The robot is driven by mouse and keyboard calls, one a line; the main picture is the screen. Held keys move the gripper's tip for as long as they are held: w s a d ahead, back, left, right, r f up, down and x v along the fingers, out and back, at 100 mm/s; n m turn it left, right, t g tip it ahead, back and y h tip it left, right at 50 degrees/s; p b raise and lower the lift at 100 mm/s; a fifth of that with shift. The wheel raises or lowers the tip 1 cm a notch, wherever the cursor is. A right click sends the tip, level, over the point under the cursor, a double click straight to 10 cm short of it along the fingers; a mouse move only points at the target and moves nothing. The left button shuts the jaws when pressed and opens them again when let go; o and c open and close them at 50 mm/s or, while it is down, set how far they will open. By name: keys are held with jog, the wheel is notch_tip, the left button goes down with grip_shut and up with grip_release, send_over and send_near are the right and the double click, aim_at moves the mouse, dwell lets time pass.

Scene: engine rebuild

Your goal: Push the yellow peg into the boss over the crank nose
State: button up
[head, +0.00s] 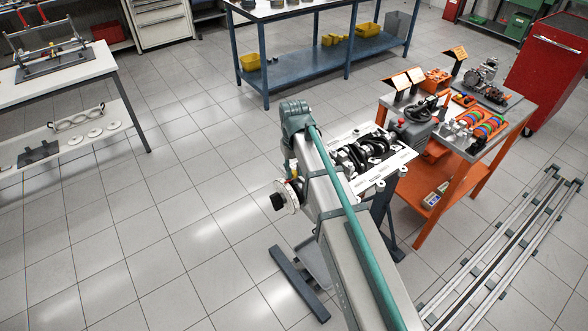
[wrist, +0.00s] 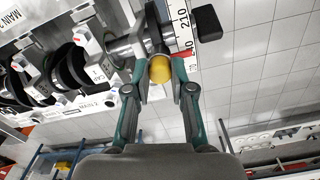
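The yellow peg (wrist: 160,69) shows its round end between my fingertips in the wrist view. My gripper (wrist: 161,78) has its teal fingers against both sides of the peg and looks shut on it. The peg's far end and the boss are hidden behind the knob and fingers, so I cannot tell how deep it sits. The bright crank nose (wrist: 126,46) lies just left of the peg. A degree wheel with white numbered rim (wrist: 184,22) is just beyond, also visible in the head view (head: 289,196). My arm hides the gripper's fingers in the head view.
A black block-like handle (wrist: 207,23) sticks out by the wheel. The engine block (head: 398,160) with its black crankshaft stands right of my arm. An orange cart (head: 459,165) with tools and parts is farther right. Open tiled floor lies to the left.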

jog(key=shift+o, duration=1.1)
jog(key=shift+r+p, duration=1)
jog(key=shift+r, duration=0.55)
jog(key=o, duration=0.5)
jog(key=shift+o, duration=0.2)
notch_tip(320, 180, up, 12)
